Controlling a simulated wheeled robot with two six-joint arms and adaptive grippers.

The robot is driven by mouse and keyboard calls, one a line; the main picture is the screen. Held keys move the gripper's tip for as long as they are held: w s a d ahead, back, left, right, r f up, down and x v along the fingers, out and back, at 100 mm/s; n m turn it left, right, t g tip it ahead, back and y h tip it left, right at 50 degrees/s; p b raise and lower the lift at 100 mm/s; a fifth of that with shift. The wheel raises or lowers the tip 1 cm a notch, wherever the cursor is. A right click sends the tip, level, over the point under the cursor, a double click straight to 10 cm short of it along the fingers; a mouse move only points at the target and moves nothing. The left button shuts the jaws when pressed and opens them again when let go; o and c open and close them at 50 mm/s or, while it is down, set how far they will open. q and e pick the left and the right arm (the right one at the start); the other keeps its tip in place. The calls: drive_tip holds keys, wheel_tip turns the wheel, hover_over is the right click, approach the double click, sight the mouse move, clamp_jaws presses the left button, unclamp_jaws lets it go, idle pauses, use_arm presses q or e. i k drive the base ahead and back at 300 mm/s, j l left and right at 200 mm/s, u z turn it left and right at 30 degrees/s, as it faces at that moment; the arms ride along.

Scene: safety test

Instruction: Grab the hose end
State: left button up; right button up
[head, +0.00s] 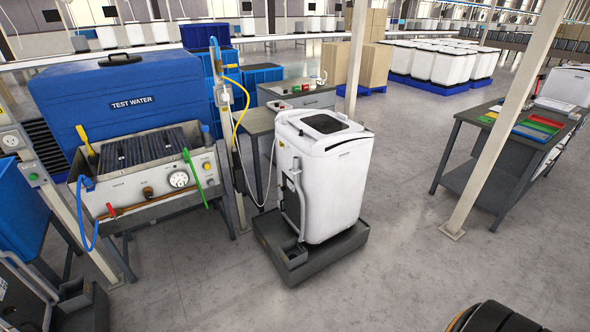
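Several hoses show, and I cannot tell which end the task means. A grey hose (301,203) runs along the side of a white top-loading washer (334,182). A thin pale hose (262,190) hangs in a loop between the post and the washer. A yellow hose (238,105) curves down from a fitting on the post. A blue hose (92,225) hangs at the left end of the test bench (150,178). Neither of my grippers is in view.
A blue "TEST WATER" tank (130,95) is behind the bench. A pale pillar (500,130) and dark worktable (462,180) stand at right.

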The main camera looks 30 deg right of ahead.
sight(295, 168)
drive_tip(key=i+z, duration=0.4)
drive_tip(key=i, duration=0.75)
